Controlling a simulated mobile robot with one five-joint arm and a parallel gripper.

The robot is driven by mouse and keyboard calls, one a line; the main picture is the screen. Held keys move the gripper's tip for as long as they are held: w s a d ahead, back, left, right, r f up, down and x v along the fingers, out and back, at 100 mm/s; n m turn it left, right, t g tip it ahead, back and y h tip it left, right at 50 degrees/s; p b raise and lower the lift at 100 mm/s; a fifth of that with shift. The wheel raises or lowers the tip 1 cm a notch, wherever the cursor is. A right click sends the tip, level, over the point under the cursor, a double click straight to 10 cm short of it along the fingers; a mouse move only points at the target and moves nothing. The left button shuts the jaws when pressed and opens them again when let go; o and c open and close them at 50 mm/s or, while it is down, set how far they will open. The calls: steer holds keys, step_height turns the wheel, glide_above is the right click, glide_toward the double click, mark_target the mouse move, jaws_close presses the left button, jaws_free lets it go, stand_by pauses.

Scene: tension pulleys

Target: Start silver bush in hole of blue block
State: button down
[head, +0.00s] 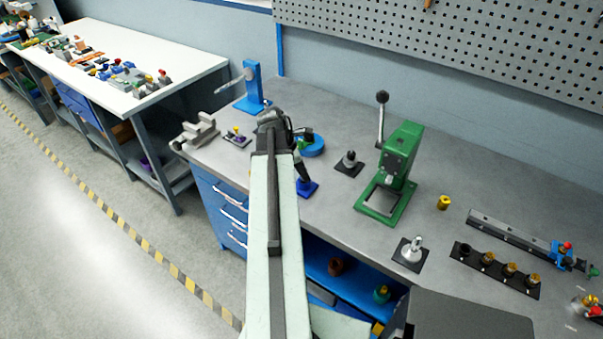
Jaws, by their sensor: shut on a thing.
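The blue block (309,189) sits on the grey workbench near its front edge, just right of my arm. My gripper (304,180) points down directly over the blue block, with its dark fingertips close to the block's top. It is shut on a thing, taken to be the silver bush. The bush itself is too small and hidden by the fingers to make out. The block's hole is also hidden, so I cannot tell whether the bush touches or enters it.
A green press (402,160) stands to the right. A round blue part (314,147) and a dark fixture (349,162) are behind the gripper. A blue stand (252,88) and a grey vise (196,131) are at left. A yellow part (444,202) lies right of the press.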

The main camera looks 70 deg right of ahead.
steer(key=shift+f, duration=0.1)
steer(key=shift+f+b, duration=0.5)
steer(key=shift+b, duration=0.15)
steer(key=shift+r+p, duration=0.3)
stand_by(0.7)
steer(key=shift+f, duration=0.1)
steer(key=shift+f+b, duration=0.3)
steer(key=shift+b, duration=0.1)
steer(key=shift+r, duration=0.2)
steer(key=shift+r+p, duration=0.1)
steer(key=shift+p, duration=0.2)
stand_by(0.6)
